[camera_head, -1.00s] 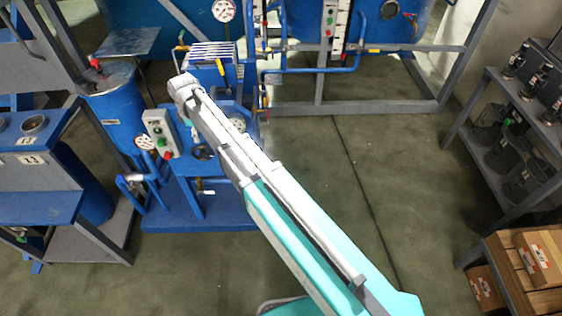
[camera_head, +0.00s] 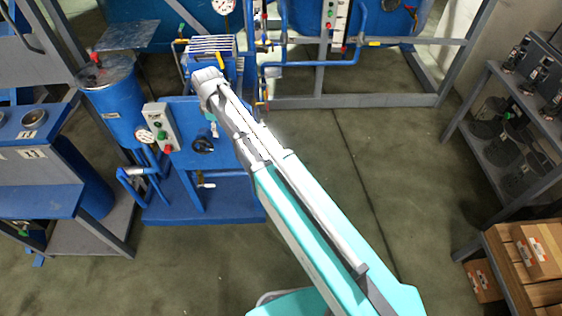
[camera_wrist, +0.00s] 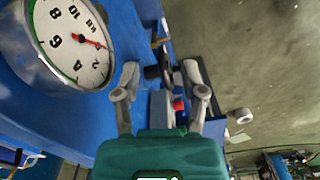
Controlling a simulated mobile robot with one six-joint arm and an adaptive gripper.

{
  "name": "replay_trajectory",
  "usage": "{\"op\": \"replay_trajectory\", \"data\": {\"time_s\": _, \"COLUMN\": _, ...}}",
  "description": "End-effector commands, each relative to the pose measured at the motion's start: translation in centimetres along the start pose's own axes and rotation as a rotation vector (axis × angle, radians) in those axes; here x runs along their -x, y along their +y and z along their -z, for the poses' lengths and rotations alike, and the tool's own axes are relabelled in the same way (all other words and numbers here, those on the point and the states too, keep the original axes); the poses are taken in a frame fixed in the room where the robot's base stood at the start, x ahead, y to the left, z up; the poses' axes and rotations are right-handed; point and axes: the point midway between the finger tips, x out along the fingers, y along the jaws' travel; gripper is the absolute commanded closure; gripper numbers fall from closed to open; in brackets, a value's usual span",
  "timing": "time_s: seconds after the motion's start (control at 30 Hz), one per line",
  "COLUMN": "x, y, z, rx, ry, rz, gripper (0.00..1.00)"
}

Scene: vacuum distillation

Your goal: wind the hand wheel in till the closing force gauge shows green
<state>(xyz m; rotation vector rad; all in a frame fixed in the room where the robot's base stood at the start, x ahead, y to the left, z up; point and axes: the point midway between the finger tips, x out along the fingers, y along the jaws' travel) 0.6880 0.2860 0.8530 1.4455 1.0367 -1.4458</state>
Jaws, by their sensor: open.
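The black hand wheel (camera_head: 202,145) is on the front of the blue machine in the head view. In the wrist view a dark round part, probably this wheel (camera_wrist: 153,72), lies beyond and between my fingertips, apart from them. My gripper (camera_wrist: 162,76) is open and empty; my arm hides it in the head view. A large white gauge marked kN (camera_wrist: 75,42), probably the closing force gauge, fills the upper left of the wrist view. Its red needle points right, near the low end below 2. Green marking shows along its left rim, away from the needle.
A grey control box (camera_head: 161,128) with green and red buttons stands left of the wheel, beside a small gauge (camera_head: 143,135). A blue tank (camera_head: 115,100) stands further left. Shelves (camera_head: 510,140) and cardboard boxes (camera_head: 535,255) are at the right. The floor between is clear.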

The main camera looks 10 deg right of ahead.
Motion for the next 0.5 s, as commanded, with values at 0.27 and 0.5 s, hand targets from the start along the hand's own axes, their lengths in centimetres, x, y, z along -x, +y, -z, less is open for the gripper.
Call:
{"op": "replay_trajectory", "data": {"time_s": 0.27, "x": -1.4, "y": -0.2, "z": -4.0, "rx": -0.131, "ry": 0.000, "rz": 0.000, "gripper": 0.46}}
{"op": "replay_trajectory", "data": {"time_s": 0.5, "x": -2.5, "y": -0.4, "z": -7.2, "rx": -0.245, "ry": 0.000, "rz": 0.000, "gripper": 0.46}}
